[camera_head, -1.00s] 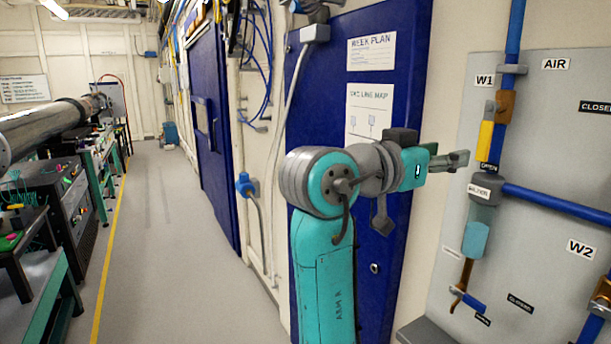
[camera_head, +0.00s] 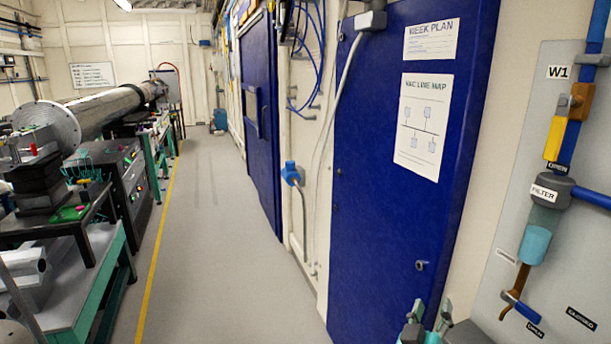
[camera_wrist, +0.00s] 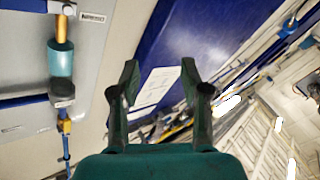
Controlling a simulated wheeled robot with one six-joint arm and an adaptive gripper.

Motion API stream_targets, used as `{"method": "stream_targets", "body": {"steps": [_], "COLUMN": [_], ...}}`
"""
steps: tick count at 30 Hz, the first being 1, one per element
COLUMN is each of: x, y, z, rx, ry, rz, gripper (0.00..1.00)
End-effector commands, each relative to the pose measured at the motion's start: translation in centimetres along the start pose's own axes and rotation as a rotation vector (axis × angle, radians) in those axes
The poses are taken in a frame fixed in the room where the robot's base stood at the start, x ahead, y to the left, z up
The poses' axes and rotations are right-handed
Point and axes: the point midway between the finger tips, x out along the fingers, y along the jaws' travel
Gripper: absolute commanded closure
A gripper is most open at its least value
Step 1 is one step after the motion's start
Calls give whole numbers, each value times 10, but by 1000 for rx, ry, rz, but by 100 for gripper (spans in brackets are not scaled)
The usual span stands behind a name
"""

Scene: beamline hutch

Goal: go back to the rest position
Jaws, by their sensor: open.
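My gripper (camera_head: 431,312) shows at the bottom edge of the head view, in front of the lower part of the blue door and left of the grey panel. Behind the fingers are the blue door (camera_wrist: 215,35) and a white paper sheet, both tilted.
The grey panel (camera_head: 520,190) at right carries a filter (camera_head: 551,193), blue pipes and valve handles. The blue door (camera_head: 375,225) stands beside it. A bench with equipment (camera_head: 95,300) lines the left. The grey floor (camera_head: 215,240) between is clear.

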Motion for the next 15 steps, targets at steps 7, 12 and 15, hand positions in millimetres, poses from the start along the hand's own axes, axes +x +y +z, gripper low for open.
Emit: {"method": "stream_targets", "body": {"steps": [7,12,15], "x": [-52,-95,-123], "y": [-30,-41,-44], "z": [80,125,150], "rx": [-31,-25,-12], "ry": [10,13,9], "rz": [-181,-295,-356], "gripper": [54,54,54]}}
